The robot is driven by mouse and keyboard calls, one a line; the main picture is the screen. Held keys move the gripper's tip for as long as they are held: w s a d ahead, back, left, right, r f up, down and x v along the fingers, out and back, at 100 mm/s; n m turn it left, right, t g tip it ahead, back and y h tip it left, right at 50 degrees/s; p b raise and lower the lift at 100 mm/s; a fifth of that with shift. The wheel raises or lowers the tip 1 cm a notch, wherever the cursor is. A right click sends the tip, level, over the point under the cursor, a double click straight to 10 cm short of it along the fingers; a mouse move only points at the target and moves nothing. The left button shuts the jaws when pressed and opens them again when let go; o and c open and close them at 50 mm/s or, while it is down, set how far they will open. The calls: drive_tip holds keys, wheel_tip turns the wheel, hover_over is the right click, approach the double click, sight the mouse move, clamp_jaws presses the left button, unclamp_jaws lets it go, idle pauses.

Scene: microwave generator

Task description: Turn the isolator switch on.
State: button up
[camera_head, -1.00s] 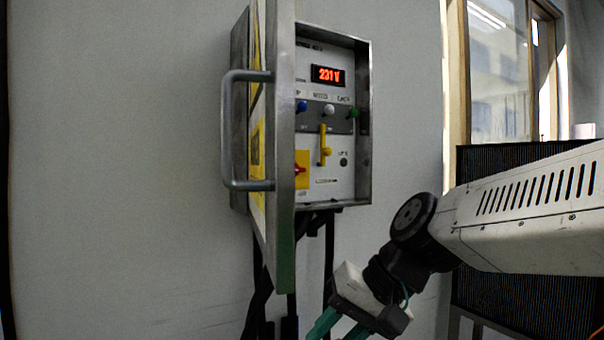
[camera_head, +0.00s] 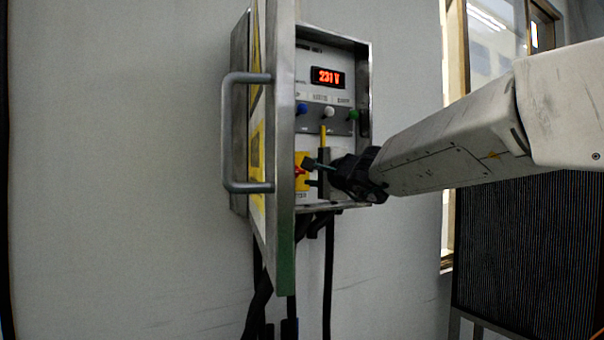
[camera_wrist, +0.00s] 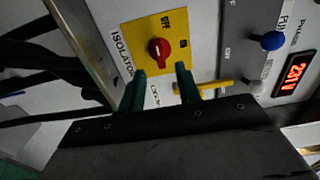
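The isolator switch is a red rotary knob (camera_wrist: 159,50) on a yellow plate (camera_wrist: 140,32), with "ISOLATOR" printed beside it. In the head view the knob (camera_head: 298,171) is partly hidden by the door edge and my gripper. In the head view my gripper (camera_head: 312,172) reaches into the box from the right.
The open box door (camera_head: 282,120) with its grey handle (camera_head: 228,130) stands left of the panel. A yellow lever (camera_wrist: 205,87) is close beside the right finger. Blue (camera_wrist: 268,40) and white buttons and a red display (camera_wrist: 296,73) are farther right. Black cables hang below the box.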

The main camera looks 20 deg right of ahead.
sight(300, 172)
drive_tip(key=x, duration=0.5)
drive_tip(key=shift+w+a, duration=0.1)
drive_tip(key=shift+w, duration=0.1)
clamp_jaws()
